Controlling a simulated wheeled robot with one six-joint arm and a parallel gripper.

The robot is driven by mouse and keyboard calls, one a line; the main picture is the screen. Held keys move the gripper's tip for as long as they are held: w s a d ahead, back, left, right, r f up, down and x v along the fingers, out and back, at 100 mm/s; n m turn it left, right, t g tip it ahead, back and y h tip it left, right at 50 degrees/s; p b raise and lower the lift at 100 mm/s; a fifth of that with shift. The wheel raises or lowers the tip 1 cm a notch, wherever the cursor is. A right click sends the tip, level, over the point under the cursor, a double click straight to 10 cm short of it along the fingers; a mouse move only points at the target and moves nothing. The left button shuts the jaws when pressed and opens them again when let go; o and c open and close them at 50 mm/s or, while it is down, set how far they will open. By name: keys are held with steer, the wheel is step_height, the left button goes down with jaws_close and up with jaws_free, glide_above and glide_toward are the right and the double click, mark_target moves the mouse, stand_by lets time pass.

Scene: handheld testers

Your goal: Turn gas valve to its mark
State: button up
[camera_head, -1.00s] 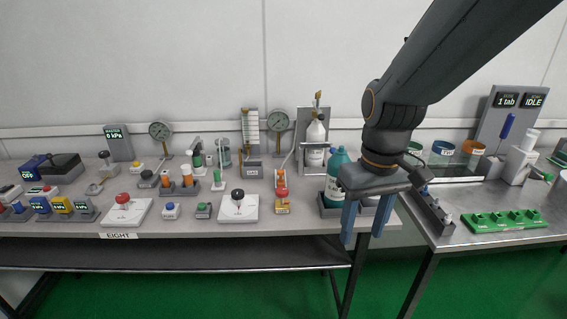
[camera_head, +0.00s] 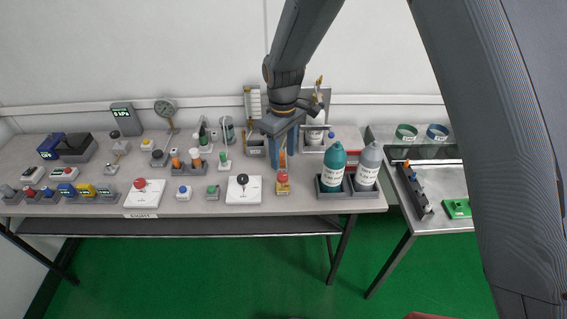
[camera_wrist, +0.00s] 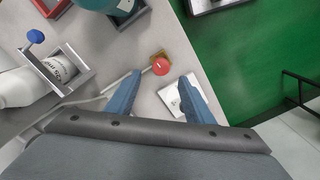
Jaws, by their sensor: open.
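A red round knob with a pale line on top sits on a small brass-coloured block (camera_head: 283,188) near the bench's front edge. It looks like the gas valve, though no label is legible. In the wrist view the red knob (camera_wrist: 161,66) shows just beyond and between my fingertips, with a grey pipe leading to its block. My gripper (camera_head: 283,160) is open and empty, fingers pointing down, above and slightly behind the knob. Both blue fingers also show in the wrist view (camera_wrist: 160,77). I see no clear contact with the knob. A target mark around it is too small to make out.
A white plate with a black knob (camera_head: 243,181) stands close left of the valve. Teal (camera_head: 333,168) and grey (camera_head: 368,167) bottles stand close right in a dark rack. A bottle in a bracket stands behind. Several testers fill the left. The bench's front edge is near.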

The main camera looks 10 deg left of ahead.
mark_target(282, 175)
steer(key=shift+a+f+p, duration=0.1)
steer(key=shift+f+p, duration=1)
steer(key=shift+f, duration=2.65)
steer(key=c, duration=1)
steer(key=shift+c, duration=0.2)
steer(key=shift+m, duration=0.3)
steer(key=m+b, duration=0.1)
steer(key=m, duration=0.3)
steer(key=shift+m, duration=0.4)
steer(key=m+b, duration=0.1)
steer(key=m, duration=0.4)
steer(key=shift+r, duration=0.1)
